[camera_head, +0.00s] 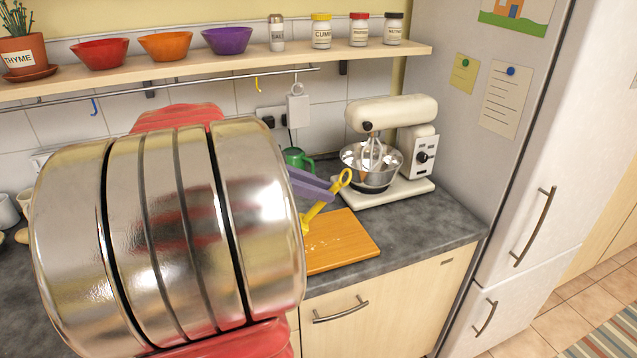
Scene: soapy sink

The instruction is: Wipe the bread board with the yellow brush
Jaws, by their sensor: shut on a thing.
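The yellow brush (318,209) slants over the bread board, its ringed handle end up and to the right. Its lower end is at the board's left part, partly hidden behind my arm; I cannot tell whether it touches the board. My purple gripper (322,191) is shut on the brush's handle. The orange-brown bread board (350,244) lies flat on the counter, its left side hidden by my arm. Pale specks (318,243) show on the board's left part.
A cream stand mixer (410,150) with a steel bowl stands behind the board to the right. A green mug (296,158) is behind my gripper. The grey counter (430,222) is clear right of the board. A shelf (240,63) with bowls and jars runs above.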

